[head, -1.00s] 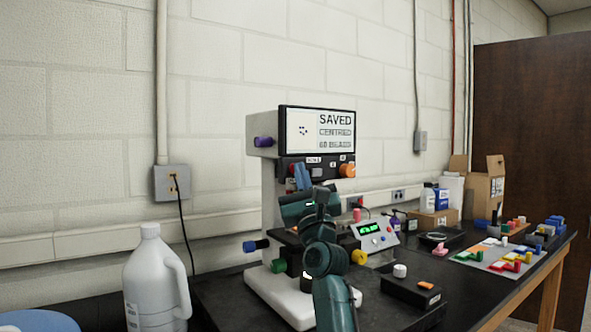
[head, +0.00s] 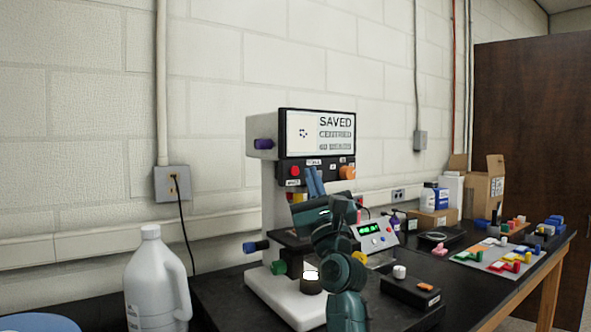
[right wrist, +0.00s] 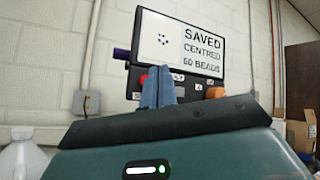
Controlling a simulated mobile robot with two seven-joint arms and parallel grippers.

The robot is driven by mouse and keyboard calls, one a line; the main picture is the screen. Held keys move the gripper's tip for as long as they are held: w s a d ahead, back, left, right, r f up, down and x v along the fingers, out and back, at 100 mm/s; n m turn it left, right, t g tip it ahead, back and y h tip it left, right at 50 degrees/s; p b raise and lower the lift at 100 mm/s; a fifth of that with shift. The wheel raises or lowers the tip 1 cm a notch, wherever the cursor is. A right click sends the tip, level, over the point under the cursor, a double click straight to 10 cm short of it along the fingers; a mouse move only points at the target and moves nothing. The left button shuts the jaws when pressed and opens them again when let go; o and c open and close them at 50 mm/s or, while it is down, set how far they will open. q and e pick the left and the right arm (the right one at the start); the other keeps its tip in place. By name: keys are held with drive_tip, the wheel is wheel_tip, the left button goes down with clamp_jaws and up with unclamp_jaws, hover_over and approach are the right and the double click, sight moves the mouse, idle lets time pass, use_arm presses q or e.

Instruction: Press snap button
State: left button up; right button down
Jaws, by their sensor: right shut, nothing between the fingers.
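The microscope-like instrument (head: 268,205) carries a screen (head: 319,134) reading "SAVED", "CENTRED" and "60 BEADS". Below the screen is a black control panel (head: 328,164) with a red button (head: 295,171), a large orange knob (head: 346,172) and small labels too blurred to read. My right gripper (head: 313,181) has its blue fingers together and empty, pointing up just in front of the panel's lower edge. I cannot tell any contact. My left gripper is out of view.
A white jug (head: 155,280) stands left of the instrument. A control box with a green display (head: 375,233) and a black box with a white knob (head: 410,287) stand to its right. Coloured parts lie on a tray (head: 490,262) farther right.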

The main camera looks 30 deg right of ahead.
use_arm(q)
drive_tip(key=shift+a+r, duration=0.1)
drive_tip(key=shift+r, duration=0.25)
use_arm(e)
drive_tip(key=shift+s+d, duration=0.1)
drive_tip(key=shift+s, duration=1.2)
